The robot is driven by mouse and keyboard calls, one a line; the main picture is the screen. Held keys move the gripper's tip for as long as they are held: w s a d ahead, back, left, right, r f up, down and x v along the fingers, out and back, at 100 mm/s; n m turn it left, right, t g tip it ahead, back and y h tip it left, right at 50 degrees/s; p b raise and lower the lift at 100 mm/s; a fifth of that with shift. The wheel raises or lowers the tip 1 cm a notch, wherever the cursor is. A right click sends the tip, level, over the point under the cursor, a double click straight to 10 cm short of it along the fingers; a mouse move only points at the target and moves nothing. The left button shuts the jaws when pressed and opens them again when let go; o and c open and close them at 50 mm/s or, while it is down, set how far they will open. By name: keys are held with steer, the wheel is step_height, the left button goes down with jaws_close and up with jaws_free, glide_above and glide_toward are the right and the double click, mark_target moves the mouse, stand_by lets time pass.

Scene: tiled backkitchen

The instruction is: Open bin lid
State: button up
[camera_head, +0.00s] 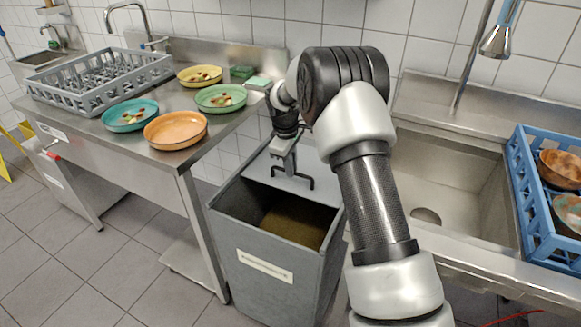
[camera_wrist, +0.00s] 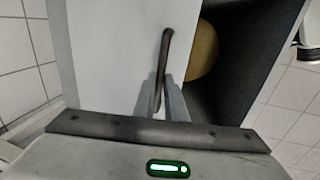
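The grey bin (camera_head: 265,268) stands between the two counters with a pale label on its front. Its front part is uncovered, and the dark inside with a brownish bottom (camera_head: 297,220) shows. The light grey lid (camera_head: 262,166) is at the back of the opening; it also shows as a pale panel in the wrist view (camera_wrist: 105,55). A dark bar handle (camera_head: 302,182) is on the lid. My gripper (camera_head: 288,168) reaches down to the handle. In the wrist view its fingers (camera_wrist: 165,100) lie close on both sides of the handle (camera_wrist: 166,50) and appear shut on it.
Left of the bin, a steel counter holds a grey dish rack (camera_head: 100,82), several plates with food scraps and sponges (camera_head: 258,83). On the right are a steel sink (camera_head: 455,185) and a blue crate (camera_head: 525,190) with bowls. Tiled floor (camera_head: 60,265) is free at the front left.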

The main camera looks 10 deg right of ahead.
steer(key=o, duration=0.4)
steer(key=shift+r, duration=0.1)
steer(key=s+r+p, duration=0.1)
steer(key=r, duration=0.4)
steer(key=s+a+r+p, duration=0.1)
steer(key=r, duration=0.5)
steer(key=a+r, duration=0.1)
steer(key=r, duration=0.5)
steer(key=shift+s+p, duration=0.4)
